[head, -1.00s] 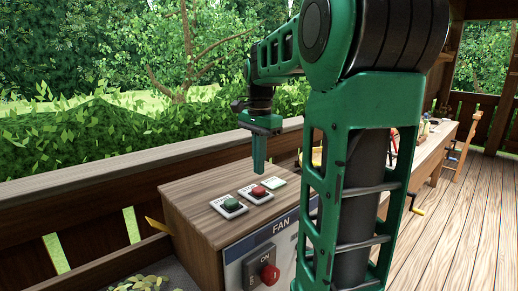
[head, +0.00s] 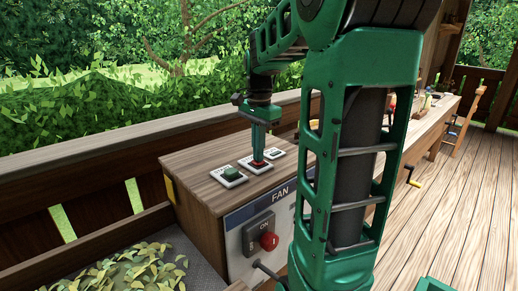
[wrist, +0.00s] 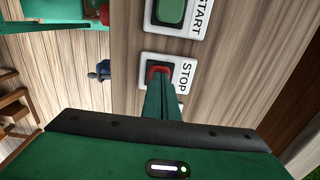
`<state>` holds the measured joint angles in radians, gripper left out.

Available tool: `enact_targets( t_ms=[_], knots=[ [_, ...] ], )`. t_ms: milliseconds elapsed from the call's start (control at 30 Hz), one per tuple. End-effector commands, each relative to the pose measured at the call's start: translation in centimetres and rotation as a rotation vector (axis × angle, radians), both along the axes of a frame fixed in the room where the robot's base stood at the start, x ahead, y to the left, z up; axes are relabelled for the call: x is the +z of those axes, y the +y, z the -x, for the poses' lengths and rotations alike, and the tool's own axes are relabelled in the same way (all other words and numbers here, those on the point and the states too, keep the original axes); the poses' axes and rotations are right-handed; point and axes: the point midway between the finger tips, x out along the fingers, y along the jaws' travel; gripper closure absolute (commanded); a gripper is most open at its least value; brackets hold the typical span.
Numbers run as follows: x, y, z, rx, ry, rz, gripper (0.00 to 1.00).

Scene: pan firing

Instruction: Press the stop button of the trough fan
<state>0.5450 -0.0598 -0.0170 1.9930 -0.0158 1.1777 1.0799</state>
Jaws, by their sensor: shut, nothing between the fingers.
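The red stop button (wrist: 157,70) sits on a white plate marked STOP (wrist: 183,76) on top of the wooden fan box (head: 190,165). My gripper (head: 259,160) is shut, points straight down, and its fingertips are at the red button, seemingly touching it. In the wrist view the closed fingers (wrist: 160,88) cover part of the button. How far the button is pushed in cannot be told. The green start button (head: 231,173) is on its own plate to the left.
A third small plate (head: 275,153) lies just right of the stop plate. A trough of leaves (head: 130,270) is at lower left. A wooden rail (head: 100,155) runs behind the box.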

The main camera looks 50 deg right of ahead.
Motion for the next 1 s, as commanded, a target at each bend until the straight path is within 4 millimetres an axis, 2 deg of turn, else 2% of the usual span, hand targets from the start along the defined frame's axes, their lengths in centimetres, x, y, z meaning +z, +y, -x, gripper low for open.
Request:
enact_targets(
  t_ms=[33, 133, 333, 467, 567, 700, 1000],
  knots=[
    [-1.3, 0.2, 0.4, 0.000, 0.022, -0.013, 1.00],
    [-1.5, 0.2, 0.3, -0.002, 0.027, -0.016, 1.00],
    [-1.6, 0.1, -0.1, -0.003, 0.032, -0.015, 1.00],
    [-0.7, 0.1, -0.3, -0.003, 0.028, -0.012, 1.00],
    [1.0, 0.1, -0.2, -0.001, 0.017, -0.007, 1.00],
    [4.4, 0.0, 0.2, 0.000, -0.005, 0.003, 1.00],
    [10.7, 0.1, 0.4, 0.003, -0.007, 0.003, 1.00]
  ],
)
